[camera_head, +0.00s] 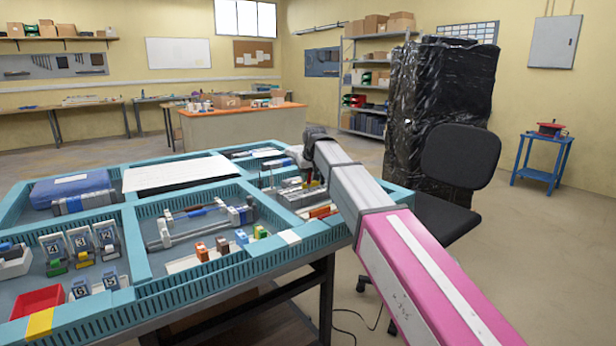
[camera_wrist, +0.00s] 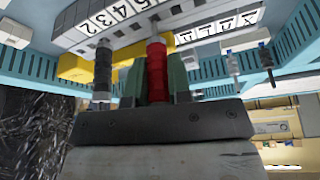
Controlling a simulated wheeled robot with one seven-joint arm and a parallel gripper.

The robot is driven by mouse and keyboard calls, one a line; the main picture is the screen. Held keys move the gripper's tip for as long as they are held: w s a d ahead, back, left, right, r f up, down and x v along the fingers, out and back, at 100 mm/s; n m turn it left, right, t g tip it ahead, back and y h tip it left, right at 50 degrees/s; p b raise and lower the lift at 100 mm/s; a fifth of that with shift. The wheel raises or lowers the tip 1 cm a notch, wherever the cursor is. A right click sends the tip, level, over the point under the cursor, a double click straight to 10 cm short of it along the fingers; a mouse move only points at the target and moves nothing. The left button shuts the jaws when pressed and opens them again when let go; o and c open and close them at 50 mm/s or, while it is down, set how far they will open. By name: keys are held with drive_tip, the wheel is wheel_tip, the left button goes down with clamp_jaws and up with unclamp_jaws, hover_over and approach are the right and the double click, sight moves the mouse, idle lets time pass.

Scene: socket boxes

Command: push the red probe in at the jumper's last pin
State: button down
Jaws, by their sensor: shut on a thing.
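The red probe (camera_wrist: 156,72) stands between the green-grey fingers of my gripper (camera_wrist: 155,85) in the wrist view, and the gripper is shut on it. The probe's far end meets a row of white numbered terminals (camera_wrist: 95,25); I cannot tell whether it touches or sits in them. A black and grey probe (camera_wrist: 103,68) stands beside it on the left. Yellow pieces (camera_wrist: 76,69) lie along the row; which one is the jumper is unclear. In the head view my gripper (camera_head: 312,178) is over the terminal row (camera_head: 295,190), and its tip is largely hidden by my arm.
A teal divided tray (camera_head: 150,283) covers the table. Numbered holders (camera_head: 80,241), a red bin (camera_head: 38,301) and a rail frame (camera_head: 200,226) fill nearby compartments. In the wrist view, teal tray walls (camera_wrist: 295,35) and small metal-tipped parts (camera_wrist: 264,57) lie to the right.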

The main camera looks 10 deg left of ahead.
drive_tip(key=c, duration=1.7)
unclamp_jaws()
clamp_jaws()
drive_tip(key=shift+f, duration=0.95)
drive_tip(key=o, duration=1.1)
unclamp_jaws()
drive_tip(key=shift+o, duration=0.2)
drive_tip(key=shift+r, duration=3.8)
